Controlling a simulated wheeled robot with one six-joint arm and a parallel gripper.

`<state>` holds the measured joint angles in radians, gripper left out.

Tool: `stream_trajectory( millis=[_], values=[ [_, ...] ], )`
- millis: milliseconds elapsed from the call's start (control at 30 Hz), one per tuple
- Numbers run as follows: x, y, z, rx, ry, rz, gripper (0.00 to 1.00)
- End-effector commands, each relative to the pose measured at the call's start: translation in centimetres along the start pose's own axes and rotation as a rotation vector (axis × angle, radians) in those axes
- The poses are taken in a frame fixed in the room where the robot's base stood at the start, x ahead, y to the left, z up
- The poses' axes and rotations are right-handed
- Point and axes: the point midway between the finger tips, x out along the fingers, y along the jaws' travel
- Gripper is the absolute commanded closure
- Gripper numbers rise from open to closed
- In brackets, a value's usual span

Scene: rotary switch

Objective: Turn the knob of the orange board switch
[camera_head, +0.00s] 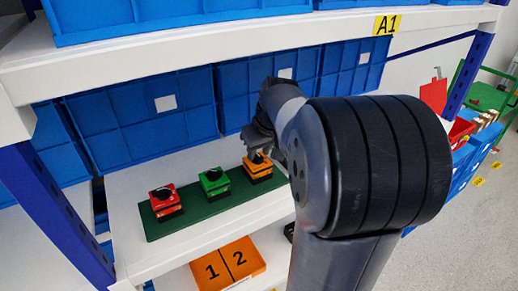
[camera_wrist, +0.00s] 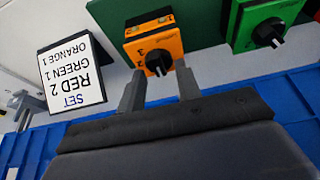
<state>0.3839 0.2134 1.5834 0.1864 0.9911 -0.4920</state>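The orange board switch (camera_head: 258,167) is the rightmost of three switches on a green board (camera_head: 215,205) on the shelf. In the wrist view the orange switch (camera_wrist: 154,38) has a black knob (camera_wrist: 158,62) with a white mark, in front of my gripper. My gripper (camera_wrist: 160,82) is open, its two grey fingers at either side of the knob. I cannot tell whether a finger touches it. In the head view my gripper (camera_head: 268,145) is at the orange switch, and my arm hides part of the area.
A green switch (camera_head: 214,181) and a red switch (camera_head: 165,201) sit left of the orange one. A white sign (camera_wrist: 72,75) reads SET RED 2, GREEN 1, ORANGE 1. Blue bins (camera_head: 140,119) stand behind the board, and a shelf (camera_head: 150,52) lies above.

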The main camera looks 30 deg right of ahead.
Motion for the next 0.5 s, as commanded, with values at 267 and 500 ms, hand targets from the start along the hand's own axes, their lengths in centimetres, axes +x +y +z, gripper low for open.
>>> stream_trajectory(
  millis=[267, 500],
  values=[
    [0.01, -0.01, 0.01, 0.0, 0.0, 0.0, 0.73],
    [-0.01, -0.01, 0.0, 0.0, 0.0, 0.0, 0.93]
  ],
)
